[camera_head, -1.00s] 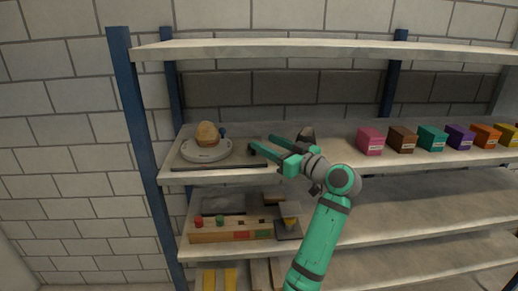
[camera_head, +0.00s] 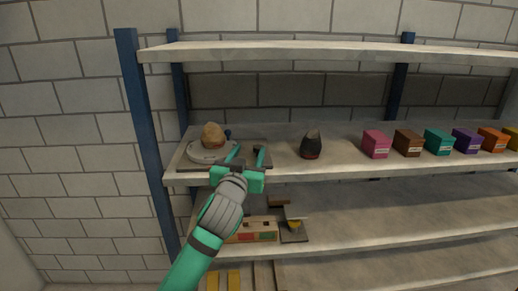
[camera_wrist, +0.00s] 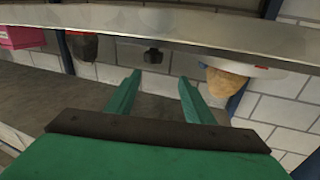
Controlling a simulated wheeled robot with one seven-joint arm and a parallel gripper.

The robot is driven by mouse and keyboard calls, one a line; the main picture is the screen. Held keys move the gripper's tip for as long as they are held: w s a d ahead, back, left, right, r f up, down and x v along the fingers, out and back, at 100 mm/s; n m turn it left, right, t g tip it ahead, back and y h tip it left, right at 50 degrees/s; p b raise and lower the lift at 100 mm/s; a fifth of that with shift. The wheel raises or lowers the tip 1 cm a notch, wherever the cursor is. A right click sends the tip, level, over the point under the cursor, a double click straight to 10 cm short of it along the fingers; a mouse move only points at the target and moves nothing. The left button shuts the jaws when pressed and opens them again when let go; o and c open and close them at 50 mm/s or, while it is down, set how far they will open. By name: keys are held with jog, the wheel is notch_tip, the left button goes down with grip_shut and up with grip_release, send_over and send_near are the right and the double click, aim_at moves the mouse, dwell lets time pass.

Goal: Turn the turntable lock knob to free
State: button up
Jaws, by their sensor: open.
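The wrist view is upside down. There a small dark knob-like piece (camera_wrist: 153,55) lies ahead, between the lines of my open fingers (camera_wrist: 160,78), apart from them. I cannot tell whether both views show the same knob.
A dark rock (camera_head: 312,146) stands right of the tray, then a row of coloured boxes (camera_head: 376,144). The shelf above (camera_head: 320,54) limits height. The lower shelf holds a wooden box with coloured panels (camera_head: 262,230). Shelf space around the dark rock is clear.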

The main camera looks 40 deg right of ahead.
aim_at(257, 151)
jog(key=shift+m+g+h, duration=0.3)
jog(key=shift+g+h, duration=0.2)
jog(key=shift+g, duration=0.4)
jog(key=w+d, duration=0.1)
jog(key=d, duration=0.1)
jog(key=w+d+f, duration=0.1)
jog(key=d, duration=0.1)
jog(key=w+d+f, duration=0.1)
jog(key=w+d, duration=0.1)
jog(key=shift+d, duration=0.2)
jog(key=shift+c, duration=0.6)
jog(key=c, duration=0.9)
